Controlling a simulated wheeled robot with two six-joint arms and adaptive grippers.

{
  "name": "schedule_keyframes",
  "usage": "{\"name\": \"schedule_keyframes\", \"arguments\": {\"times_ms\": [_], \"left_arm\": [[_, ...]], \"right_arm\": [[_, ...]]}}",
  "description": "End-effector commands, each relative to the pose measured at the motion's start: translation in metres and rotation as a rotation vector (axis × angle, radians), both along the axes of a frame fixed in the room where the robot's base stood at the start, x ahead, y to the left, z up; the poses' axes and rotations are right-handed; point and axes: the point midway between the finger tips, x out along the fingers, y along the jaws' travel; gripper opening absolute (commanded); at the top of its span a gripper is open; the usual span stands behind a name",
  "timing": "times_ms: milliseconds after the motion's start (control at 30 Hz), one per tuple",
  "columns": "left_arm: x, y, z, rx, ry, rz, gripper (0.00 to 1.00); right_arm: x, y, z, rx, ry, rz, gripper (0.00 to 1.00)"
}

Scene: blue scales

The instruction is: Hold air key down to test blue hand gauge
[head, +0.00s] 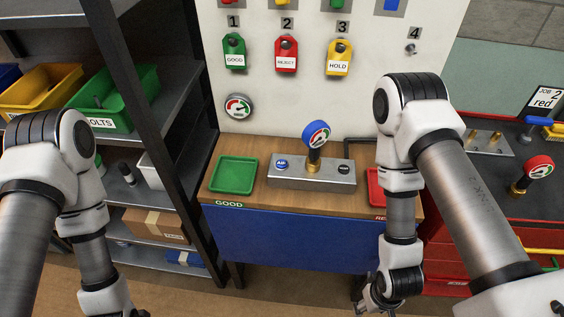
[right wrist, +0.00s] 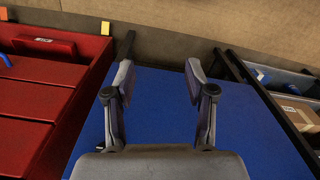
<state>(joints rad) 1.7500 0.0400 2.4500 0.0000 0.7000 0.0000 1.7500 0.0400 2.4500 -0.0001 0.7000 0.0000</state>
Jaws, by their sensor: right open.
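The blue hand gauge (head: 316,134), with a blue rim and white dial, stands upright on a brass fitting on the grey test block (head: 312,181). The round blue air key (head: 281,164) is on the block's top, left of the gauge. My right gripper (head: 372,301) hangs low in front of the bench's right part, below and away from the key. In the right wrist view its two fingers (right wrist: 158,82) are apart with nothing between them. My left gripper (head: 135,313) is mostly cut off at the bottom left edge.
A green GOOD tray (head: 234,174) lies left of the block; a red tray (head: 376,188) is at the right, partly behind my right arm. Tags hang on the white board (head: 262,85). A shelf (head: 165,105) stands left. A red gauge (head: 539,167) stands on the right bench.

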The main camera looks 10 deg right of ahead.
Motion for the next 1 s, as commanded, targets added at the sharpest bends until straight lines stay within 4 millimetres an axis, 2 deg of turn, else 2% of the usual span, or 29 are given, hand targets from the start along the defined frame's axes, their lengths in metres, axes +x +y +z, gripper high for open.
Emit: {"name": "schedule_keyframes", "arguments": {"times_ms": [133,167,300,333,1000], "left_arm": [[0.0000,0.0000,0.0000,0.000,0.000,0.000,0.40],[0.0000,0.0000,0.0000,0.000,0.000,0.000,0.40],[0.0000,0.0000,0.0000,0.000,0.000,0.000,0.40],[0.0000,0.0000,0.0000,0.000,0.000,0.000,0.40],[0.0000,0.0000,0.0000,0.000,0.000,0.000,0.40]], "right_arm": [[0.0000,0.0000,0.0000,0.000,0.000,0.000,0.55],[0.0000,0.0000,0.0000,0.000,0.000,0.000,0.52],[0.0000,0.0000,0.0000,0.000,0.000,0.000,0.02],[0.0000,0.0000,0.0000,0.000,0.000,0.000,0.00],[0.0000,0.0000,0.0000,0.000,0.000,0.000,0.00]]}}
